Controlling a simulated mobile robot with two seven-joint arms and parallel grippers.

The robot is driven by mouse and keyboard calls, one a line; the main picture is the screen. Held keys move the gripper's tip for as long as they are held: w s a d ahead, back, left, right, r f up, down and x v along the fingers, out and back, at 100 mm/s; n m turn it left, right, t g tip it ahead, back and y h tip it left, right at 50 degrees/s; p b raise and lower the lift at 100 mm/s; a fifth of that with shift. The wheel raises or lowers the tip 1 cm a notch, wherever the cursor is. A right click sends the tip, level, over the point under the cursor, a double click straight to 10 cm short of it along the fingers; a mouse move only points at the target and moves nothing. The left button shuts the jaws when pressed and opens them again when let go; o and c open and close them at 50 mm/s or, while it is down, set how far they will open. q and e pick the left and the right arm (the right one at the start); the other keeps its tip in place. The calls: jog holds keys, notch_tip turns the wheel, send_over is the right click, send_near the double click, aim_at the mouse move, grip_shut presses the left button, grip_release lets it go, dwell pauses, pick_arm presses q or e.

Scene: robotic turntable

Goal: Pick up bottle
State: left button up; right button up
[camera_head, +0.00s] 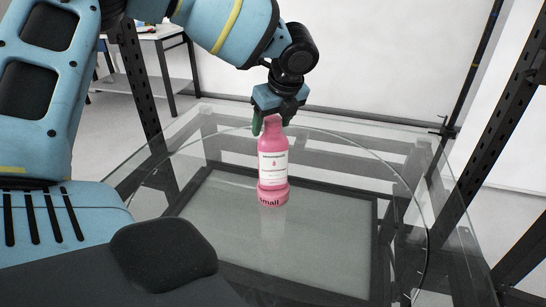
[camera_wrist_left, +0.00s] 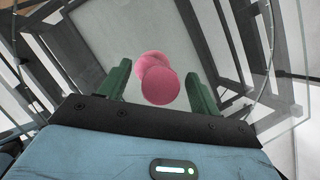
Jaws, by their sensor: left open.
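In the left wrist view the bottle's round pink top (camera_wrist_left: 160,86) lies between the two green fingers of my left gripper (camera_wrist_left: 158,84), with gaps on both sides. The gripper is open and holds nothing. My right gripper is not in view.
Black metal posts (camera_head: 500,150) frame the glass table on both sides. A side table (camera_head: 165,35) stands at the back left. The glass around the bottle is clear of other objects.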

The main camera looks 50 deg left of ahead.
pick_arm(q)
jog(key=shift+c, duration=0.4)
grip_shut()
jog(key=shift+r, duration=0.15)
